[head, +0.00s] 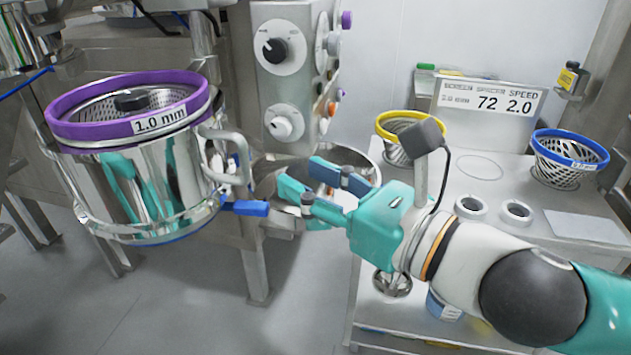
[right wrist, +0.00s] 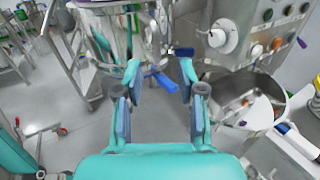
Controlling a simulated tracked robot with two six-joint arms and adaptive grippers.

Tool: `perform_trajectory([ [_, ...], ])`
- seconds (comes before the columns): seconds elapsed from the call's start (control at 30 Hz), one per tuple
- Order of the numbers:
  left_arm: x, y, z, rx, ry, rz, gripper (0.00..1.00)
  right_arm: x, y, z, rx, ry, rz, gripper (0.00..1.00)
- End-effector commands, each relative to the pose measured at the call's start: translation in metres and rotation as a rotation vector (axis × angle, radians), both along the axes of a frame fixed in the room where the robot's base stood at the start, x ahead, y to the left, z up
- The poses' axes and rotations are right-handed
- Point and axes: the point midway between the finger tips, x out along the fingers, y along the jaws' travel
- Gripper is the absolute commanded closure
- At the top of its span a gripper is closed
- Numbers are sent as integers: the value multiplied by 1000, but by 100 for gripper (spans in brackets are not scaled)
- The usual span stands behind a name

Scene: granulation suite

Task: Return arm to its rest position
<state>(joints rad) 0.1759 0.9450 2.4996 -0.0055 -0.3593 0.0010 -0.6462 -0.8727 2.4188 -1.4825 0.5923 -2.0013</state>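My right gripper (head: 298,177) reaches in from the right in the head view, beside the granulator's steel vessel. Its two fingers are spread apart, with nothing between them. In the right wrist view my right gripper (right wrist: 159,70) is also open and empty, and a blue lever (right wrist: 160,84) shows beyond the fingertips. In the head view the blue-tipped lever (head: 245,208) sticks out from the lower side of the vessel, left of the gripper and apart from it as far as I can tell.
The steel vessel (head: 130,195) with a purple ring marked 1.0 mm stands at left. A control panel (head: 284,80) is behind the gripper. A steel bowl (head: 368,165) lies just beyond it. A trolley at right carries a yellow-rimmed basket (head: 400,124) and a blue-rimmed basket (head: 569,150).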

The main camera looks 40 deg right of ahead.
Motion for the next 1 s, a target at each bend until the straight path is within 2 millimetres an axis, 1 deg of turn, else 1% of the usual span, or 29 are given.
perform_trajectory([
  [0.33, 0, 0, 0, 0, 0, 0, 50, -3, -1, -2, -1, 4, 0, 61],
  [0.6, 0, 0, -1, 0, 0, 0, 50, -3, -1, -1, -1, 4, 0, 61],
  [0.7, 0, 0, 1, 0, 0, 0, 50, 0, 2, -3, 9, 19, 5, 61],
  [0.77, 0, 0, 2, 0, 0, 0, 50, 4, 8, -7, 27, 44, 12, 61],
  [0.87, 0, 0, 7, 0, 0, 0, 50, 18, 25, -21, 97, 127, 36, 61],
  [0.97, 0, 0, 15, 0, 0, 0, 50, 39, 50, -46, 223, 265, 55, 61],
  [1.0, 0, 0, 18, 0, 0, 0, 50, 47, 61, -60, 290, 333, 57, 61],
])
